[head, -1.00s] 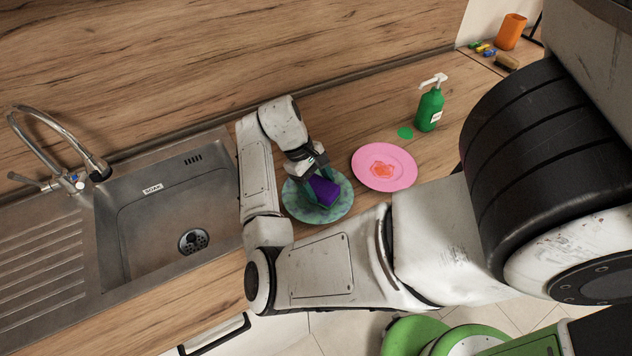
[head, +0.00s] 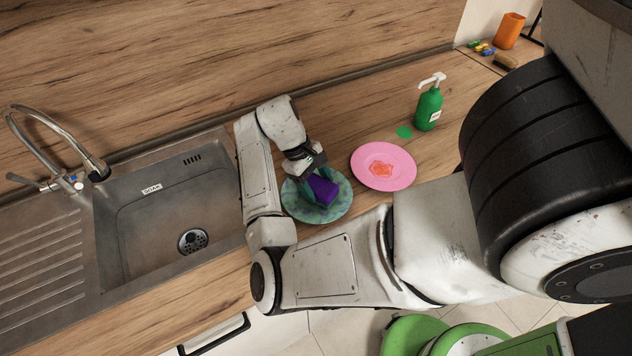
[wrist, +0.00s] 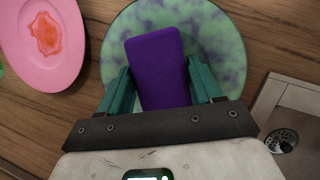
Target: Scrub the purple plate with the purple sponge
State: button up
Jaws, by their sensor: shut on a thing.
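The purple sponge (head: 323,189) is held between the teal fingers of my gripper (wrist: 160,80), and it also shows in the wrist view (wrist: 158,58). The gripper is shut on it from both sides. Below it lies a green plate with purple mottling (head: 333,212), also in the wrist view (wrist: 232,58); no plain purple plate shows. The sponge is over the plate's middle; I cannot tell whether it touches. The sponge and fingers hide the plate's middle. A pink plate (head: 402,162) with a red-orange stain (head: 381,170) lies to the right, apart from the mottled one.
A green pump bottle (head: 429,108) stands behind the pink plate, beside a green spot (head: 404,132) on the counter. A steel sink (head: 150,240) with a tap (head: 60,140) is at left. An orange cup (head: 510,30) and a brown brush (head: 506,61) are at the far right.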

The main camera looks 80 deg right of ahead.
jog(key=shift+w+d, duration=0.1)
jog(key=shift+w, duration=0.15)
jog(key=shift+r, duration=3.2)
jog(key=shift+f, duration=0.1)
jog(key=shift+f+b, duration=0.8)
jog(key=shift+f, duration=1.55)
jog(key=shift+f, duration=0.75)
